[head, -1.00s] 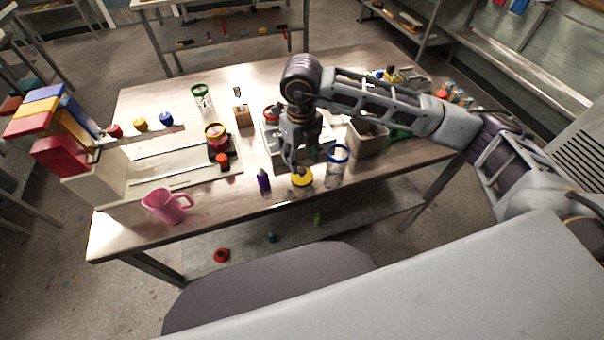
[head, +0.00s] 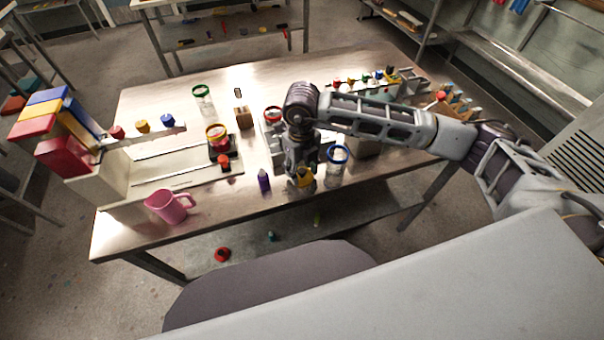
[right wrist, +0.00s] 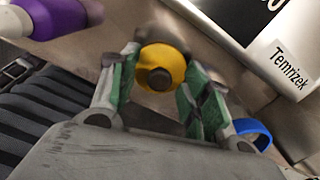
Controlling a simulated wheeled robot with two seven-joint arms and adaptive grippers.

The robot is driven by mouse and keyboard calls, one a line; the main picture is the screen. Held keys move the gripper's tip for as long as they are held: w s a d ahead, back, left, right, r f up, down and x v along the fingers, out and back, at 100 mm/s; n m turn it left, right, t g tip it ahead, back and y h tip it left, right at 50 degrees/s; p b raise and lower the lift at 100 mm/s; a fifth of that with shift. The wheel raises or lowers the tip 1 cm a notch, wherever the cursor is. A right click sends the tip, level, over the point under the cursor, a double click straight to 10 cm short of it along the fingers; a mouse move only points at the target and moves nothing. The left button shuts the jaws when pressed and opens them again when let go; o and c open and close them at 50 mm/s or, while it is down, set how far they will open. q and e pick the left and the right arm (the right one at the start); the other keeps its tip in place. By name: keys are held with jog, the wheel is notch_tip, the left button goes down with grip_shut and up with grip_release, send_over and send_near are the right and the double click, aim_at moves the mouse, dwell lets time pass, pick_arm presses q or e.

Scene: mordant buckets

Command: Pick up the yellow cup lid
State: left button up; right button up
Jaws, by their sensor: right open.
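The yellow cup lid (right wrist: 162,66) is a round yellow disc with a dark knob at its centre. In the right wrist view it lies between the two fingers of my right gripper (right wrist: 152,88), which are open on either side of it. In the head view my right gripper (head: 299,183) points down over the yellow cup lid (head: 306,183) near the table's front edge and hides part of it. I cannot tell whether the fingers touch the lid. My left gripper is not in view.
A cup with a blue rim (head: 337,164) stands close on the right of the gripper. A purple bottle (head: 264,181) stands on its left. A pink jug (head: 169,206) is at the table's left front. The table (head: 235,202) has bare room between jug and bottle.

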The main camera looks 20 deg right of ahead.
aim_at(302, 170)
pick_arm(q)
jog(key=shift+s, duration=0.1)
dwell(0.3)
pick_arm(e)
jog(key=c, duration=0.7)
jog(key=shift+c, duration=1.4)
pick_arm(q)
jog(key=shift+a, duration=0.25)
pick_arm(e)
jog(key=shift+c, duration=0.3)
notch_tip(302, 170, up, 9)
jog(key=shift+f+b, duration=0.2)
jog(key=shift+b, duration=0.35)
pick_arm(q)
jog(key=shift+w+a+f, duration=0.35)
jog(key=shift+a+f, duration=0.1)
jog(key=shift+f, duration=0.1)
pick_arm(e)
jog(key=shift+r, duration=0.7)
